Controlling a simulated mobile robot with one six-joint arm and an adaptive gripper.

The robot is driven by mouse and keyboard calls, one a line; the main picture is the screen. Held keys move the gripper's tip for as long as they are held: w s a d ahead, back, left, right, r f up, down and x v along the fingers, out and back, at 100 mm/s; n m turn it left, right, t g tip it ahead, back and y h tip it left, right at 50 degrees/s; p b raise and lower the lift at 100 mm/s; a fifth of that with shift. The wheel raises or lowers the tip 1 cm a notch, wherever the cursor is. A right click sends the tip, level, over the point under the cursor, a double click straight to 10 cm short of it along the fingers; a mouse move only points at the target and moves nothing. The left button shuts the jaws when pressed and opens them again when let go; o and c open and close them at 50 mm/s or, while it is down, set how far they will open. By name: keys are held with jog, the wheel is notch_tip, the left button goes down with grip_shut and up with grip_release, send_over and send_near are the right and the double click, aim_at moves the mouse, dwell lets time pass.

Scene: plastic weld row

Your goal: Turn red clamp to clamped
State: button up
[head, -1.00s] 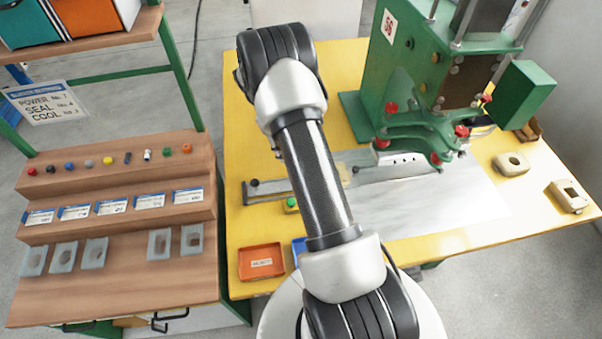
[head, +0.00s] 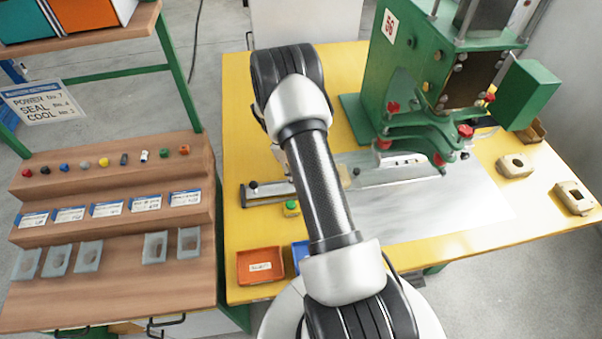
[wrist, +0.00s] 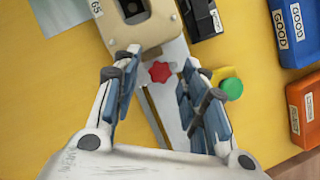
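In the wrist view, the red clamp (wrist: 160,72) is a small lobed red knob on a pale metal strip (wrist: 176,50), beside a tan block with a dark opening (wrist: 152,28). My gripper (wrist: 160,60) is open, with one finger on either side of the knob and a visible gap to each. The height of the fingers over the knob cannot be told. In the head view, my arm covers the gripper and I cannot make out this knob.
A green button (wrist: 232,89) on a yellow base sits close to the right finger. Blue (wrist: 284,50) and orange (wrist: 306,135) trays lie further right. A green press (head: 415,60) with red knobs stands at the back. A wooden parts rack (head: 105,175) is at the left.

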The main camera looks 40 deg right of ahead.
grip_shut()
dwell(0.5)
jog(key=n+h+p, duration=0.1)
jog(key=n, duration=0.2)
jog(key=shift+s+a+r+t, duration=0.1)
jog(key=shift+a+t, duration=0.05)
jog(key=shift+t, duration=0.15)
jog(key=n, duration=0.2)
jog(key=n+t+h+p, duration=0.1)
jog(key=n, duration=0.1)
jog(key=shift+s+a+n, duration=0.1)
jog(key=shift+s+n, duration=0.05)
jog(key=shift+n, duration=0.15)
jog(key=n+b, duration=0.1)
jog(key=n+t+b, duration=0.1)
jog(key=n, duration=0.1)
jog(key=n+t+b, duration=0.1)
jog(key=n, duration=0.1)
jog(key=shift+s+f+h, duration=0.2)
jog(key=shift+f+h, duration=0.05)
jog(key=shift+h, duration=0.05)
jog(key=shift+s+r+n+t+b, duration=0.1)
jog(key=shift+n+t+b, duration=0.5)
jog(key=shift+n+b, duration=0.65)
jog(key=shift+s+r+n+t+b, duration=0.1)
jog(key=shift+n+t+b, duration=0.65)
jog(key=shift+n, duration=0.7)
